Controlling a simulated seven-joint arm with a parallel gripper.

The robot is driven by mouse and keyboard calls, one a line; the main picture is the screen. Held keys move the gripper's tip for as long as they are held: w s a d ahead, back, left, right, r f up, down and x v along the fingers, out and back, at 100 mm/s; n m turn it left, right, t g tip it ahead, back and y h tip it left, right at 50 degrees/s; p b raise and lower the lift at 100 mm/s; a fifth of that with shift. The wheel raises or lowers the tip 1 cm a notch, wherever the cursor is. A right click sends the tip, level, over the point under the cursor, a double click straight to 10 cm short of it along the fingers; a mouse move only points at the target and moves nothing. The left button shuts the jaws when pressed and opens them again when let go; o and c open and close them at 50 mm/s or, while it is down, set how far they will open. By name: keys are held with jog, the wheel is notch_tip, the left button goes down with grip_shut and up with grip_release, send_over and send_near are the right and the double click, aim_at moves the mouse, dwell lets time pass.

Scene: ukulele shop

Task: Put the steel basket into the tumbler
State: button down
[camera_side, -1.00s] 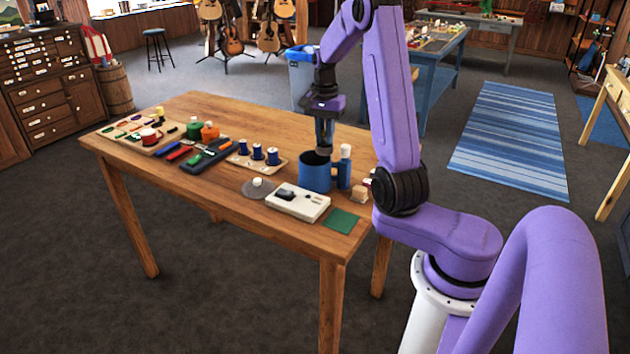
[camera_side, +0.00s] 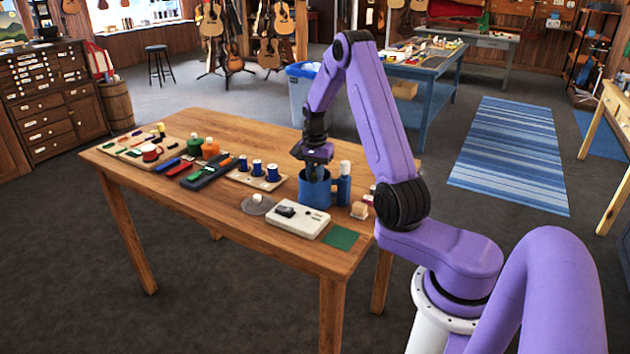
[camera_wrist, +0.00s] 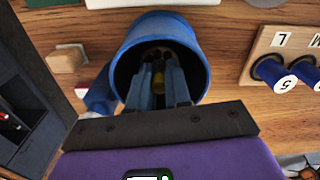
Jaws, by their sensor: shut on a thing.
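The tumbler is a wide blue cup (camera_side: 314,197) standing upright near the right end of the wooden table. In the wrist view its open mouth faces me and its blue wall (camera_wrist: 158,24) surrounds a dark interior. My gripper (camera_side: 314,177) points down into it, fingers below the rim and the palm just above. In the wrist view my gripper (camera_wrist: 157,85) is shut on the steel basket (camera_wrist: 155,54), which is mostly hidden between the fingers in the shade inside the cup. A small yellowish patch shows there. I cannot tell whether the basket touches the bottom.
A blue bottle with a white cap (camera_side: 344,187) stands close right of the tumbler. A holder with blue spools (camera_side: 257,179) is to the left. The table's front left is clear.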

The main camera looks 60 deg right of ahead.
jog(key=shift+f, duration=0.65)
jog(key=shift+f, duration=0.15)
jog(key=c, duration=1.1)
grip_release()
